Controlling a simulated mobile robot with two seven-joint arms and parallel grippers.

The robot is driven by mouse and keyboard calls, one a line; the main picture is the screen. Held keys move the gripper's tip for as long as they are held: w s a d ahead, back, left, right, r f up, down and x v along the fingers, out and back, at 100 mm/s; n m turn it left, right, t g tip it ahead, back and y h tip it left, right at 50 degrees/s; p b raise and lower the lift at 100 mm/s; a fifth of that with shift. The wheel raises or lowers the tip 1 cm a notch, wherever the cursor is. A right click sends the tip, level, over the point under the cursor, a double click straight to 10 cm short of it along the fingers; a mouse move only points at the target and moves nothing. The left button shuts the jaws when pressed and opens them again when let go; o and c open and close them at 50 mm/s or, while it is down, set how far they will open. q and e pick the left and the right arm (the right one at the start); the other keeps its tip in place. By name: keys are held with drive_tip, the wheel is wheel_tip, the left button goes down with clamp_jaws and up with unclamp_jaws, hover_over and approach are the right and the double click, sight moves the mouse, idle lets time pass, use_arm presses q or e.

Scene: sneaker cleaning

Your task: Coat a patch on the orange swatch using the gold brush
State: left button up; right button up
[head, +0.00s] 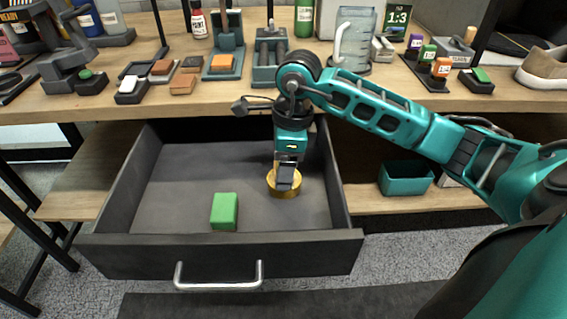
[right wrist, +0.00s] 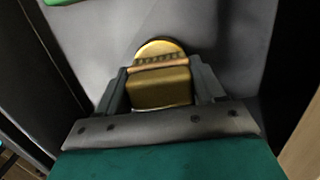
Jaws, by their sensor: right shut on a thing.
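The gold brush (head: 276,190) is inside the open drawer, toward its right side. My right gripper (head: 285,180) reaches down into the drawer and is shut on it. In the right wrist view the gold brush (right wrist: 160,90) sits between the two fingers, with a round gold part beyond it. I cannot tell whether it touches the drawer floor. An orange piece (head: 222,62) lies on a teal stand on the bench top, and an orange-brown block (head: 183,84) lies left of it. I cannot tell which is the orange swatch. My left gripper is out of view.
The dark drawer (head: 218,252) is pulled out below the bench (head: 210,100). A green block (head: 224,211) lies in it, left of the brush. A teal bin (head: 406,180) stands on the lower shelf at right. Stands, bottles and a clear pitcher (head: 355,38) crowd the bench top.

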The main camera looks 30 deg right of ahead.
drive_tip(key=shift+r+p, duration=2)
drive_tip(key=shift+r, duration=0.6)
drive_tip(key=shift+r+p, duration=0.6)
drive_tip(key=shift+r, duration=0.3)
